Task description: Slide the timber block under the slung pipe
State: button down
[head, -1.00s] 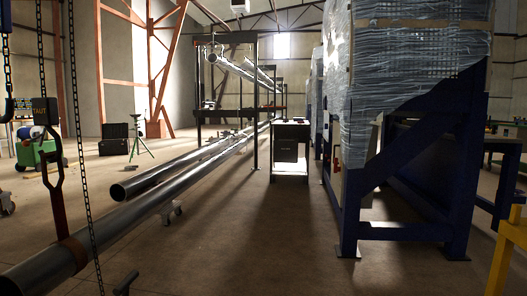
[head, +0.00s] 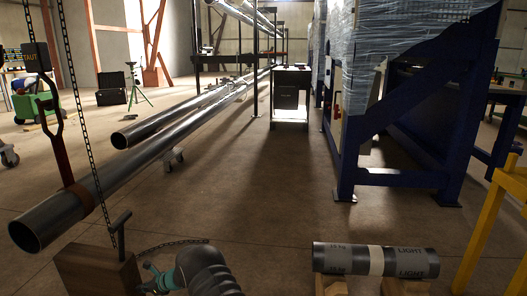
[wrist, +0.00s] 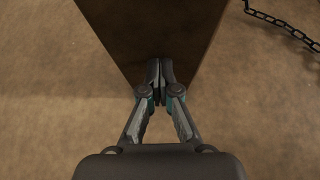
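The slung pipe (head: 40,226) is a dark steel tube at the left of the head view, its open end toward me. A brown sling (head: 66,160) wraps around it. The timber block (head: 98,272) is brown and stands on the floor, nearer than the pipe's end and to its right. A dark T-handle (head: 121,232) rises at its top. My gripper (head: 152,282) is at the block's right side. In the wrist view, my gripper's fingertips (wrist: 160,72) are together at the edge of the dark block (wrist: 150,28), with nothing visible between them. Whether they touch it is unclear.
A grey weight marked LIGHT (head: 376,261) rests on wooden pieces at the lower right. A chain (head: 82,120) hangs near the pipe and another chain (head: 170,246) lies behind my gripper. A yellow frame (head: 484,232) stands at right. The middle floor is clear.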

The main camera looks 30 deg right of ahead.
jog(key=shift+w+a, duration=0.65)
jog(key=shift+a, duration=0.5)
jog(key=w+a, duration=0.4)
jog(key=a, duration=0.1)
jog(key=shift+a, duration=0.25)
dwell(0.5)
